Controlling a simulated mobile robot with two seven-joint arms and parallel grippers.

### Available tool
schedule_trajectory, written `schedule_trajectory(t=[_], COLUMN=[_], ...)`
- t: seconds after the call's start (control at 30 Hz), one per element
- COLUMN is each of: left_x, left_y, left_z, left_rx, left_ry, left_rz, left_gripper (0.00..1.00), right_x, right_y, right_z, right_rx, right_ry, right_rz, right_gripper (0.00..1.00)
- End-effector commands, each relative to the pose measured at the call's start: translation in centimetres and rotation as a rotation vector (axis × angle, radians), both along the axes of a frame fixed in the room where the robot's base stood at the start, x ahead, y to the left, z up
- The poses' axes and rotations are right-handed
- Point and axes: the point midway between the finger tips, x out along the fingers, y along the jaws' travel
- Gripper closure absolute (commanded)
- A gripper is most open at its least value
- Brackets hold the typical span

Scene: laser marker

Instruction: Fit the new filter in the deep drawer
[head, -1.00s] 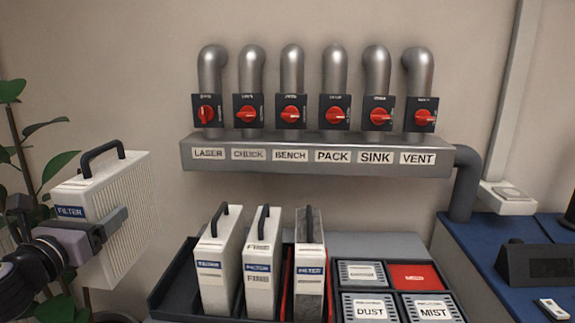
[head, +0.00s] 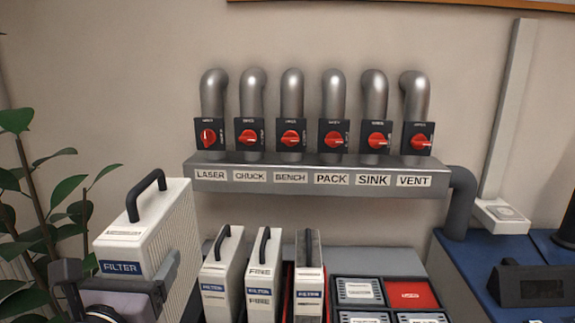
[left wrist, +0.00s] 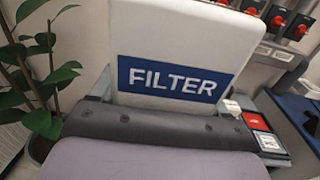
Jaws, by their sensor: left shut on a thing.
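My left gripper (head: 122,288) is shut on a white filter (head: 165,235) with a black top handle and a blue FILTER label. It holds the filter upright at the lower left of the head view. The filter's label also fills the middle of the left wrist view (left wrist: 175,78). The deep drawer cannot be made out. My right gripper is not in view.
Beside the standing filters are labelled square compartments (head: 359,291) and a red one (head: 411,294). A grey manifold (head: 320,178) with several red-knobbed valves is on the wall. A blue bench (head: 480,262) is at right, a plant (head: 50,210) at left.

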Motion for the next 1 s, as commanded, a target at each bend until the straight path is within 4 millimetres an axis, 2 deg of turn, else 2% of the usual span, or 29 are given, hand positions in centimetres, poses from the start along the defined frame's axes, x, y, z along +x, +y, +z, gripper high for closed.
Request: schedule_trajectory(t=[0.27,0.6,0.8,1.0], left_x=[-0.9,-3.5,-4.7,-5.1], left_y=[-0.3,0.0,0.1,0.1], left_z=[-4.3,-10.3,-12.4,-13.0], left_rx=[-0.003,0.0,0.001,0.0], left_ry=[0.005,0.004,-0.001,-0.004], left_rz=[-0.002,0.005,0.003,0.0], left_gripper=[0.84,0.84,0.84,0.84], right_x=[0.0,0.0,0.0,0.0], right_y=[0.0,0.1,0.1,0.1], right_z=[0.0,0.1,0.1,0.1], right_rx=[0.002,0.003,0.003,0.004], right_ry=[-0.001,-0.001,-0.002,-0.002], right_rz=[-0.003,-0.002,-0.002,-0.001], right_gripper=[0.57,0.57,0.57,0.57])
